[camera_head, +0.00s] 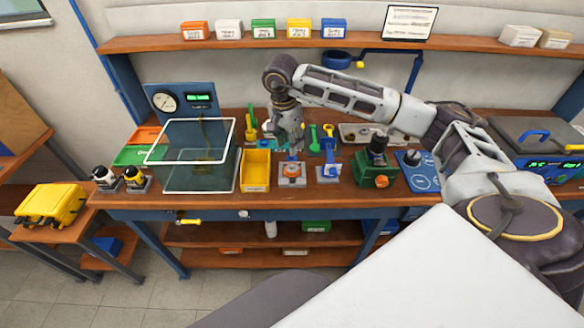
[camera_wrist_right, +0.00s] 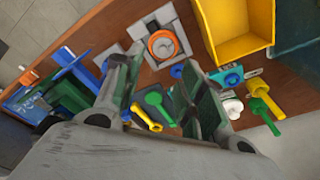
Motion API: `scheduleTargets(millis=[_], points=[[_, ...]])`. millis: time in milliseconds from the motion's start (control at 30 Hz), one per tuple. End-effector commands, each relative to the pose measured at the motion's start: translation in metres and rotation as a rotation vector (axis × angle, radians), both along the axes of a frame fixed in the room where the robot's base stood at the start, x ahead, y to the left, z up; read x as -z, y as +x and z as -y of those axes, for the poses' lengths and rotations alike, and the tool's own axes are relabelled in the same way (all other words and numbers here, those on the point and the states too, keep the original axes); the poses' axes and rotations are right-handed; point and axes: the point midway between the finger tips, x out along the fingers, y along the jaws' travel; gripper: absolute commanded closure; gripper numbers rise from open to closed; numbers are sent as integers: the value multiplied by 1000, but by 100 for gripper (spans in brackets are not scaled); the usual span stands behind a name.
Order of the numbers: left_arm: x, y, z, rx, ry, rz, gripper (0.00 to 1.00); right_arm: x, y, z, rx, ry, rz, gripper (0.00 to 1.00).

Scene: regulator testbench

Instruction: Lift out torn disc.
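A grey square fixture with an orange ring (camera_head: 292,170) stands near the bench's front edge. In the right wrist view the orange ring (camera_wrist_right: 162,45) sits around a grey centre. I cannot make out a torn disc inside it. My right gripper (camera_head: 290,143) points down just behind and above the fixture. In the wrist view its two fingers (camera_wrist_right: 157,78) are spread apart with nothing held between them. A small blue piece (camera_wrist_right: 178,71) shows near the fingertips, in front of the ring. My left gripper is not in view.
A yellow bin (camera_head: 255,171) and a clear-walled tank (camera_head: 200,168) stand left of the fixture. A blue-and-grey stand (camera_head: 328,171) and a green device (camera_head: 374,176) are to its right. Green, yellow and blue hand tools (camera_head: 322,138) lie behind. The front strip is narrow.

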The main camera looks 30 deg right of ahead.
Motion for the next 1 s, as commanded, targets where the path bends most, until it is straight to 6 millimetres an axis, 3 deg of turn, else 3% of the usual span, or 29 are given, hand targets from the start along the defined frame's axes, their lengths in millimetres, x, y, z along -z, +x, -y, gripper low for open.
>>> scheduleTargets(millis=[433, 1000], points=[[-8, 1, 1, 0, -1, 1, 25, 54, 2, 7, 0, 0, 0, 60], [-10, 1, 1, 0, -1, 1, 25, 63, 3, 7, -1, 0, 0, 60]])
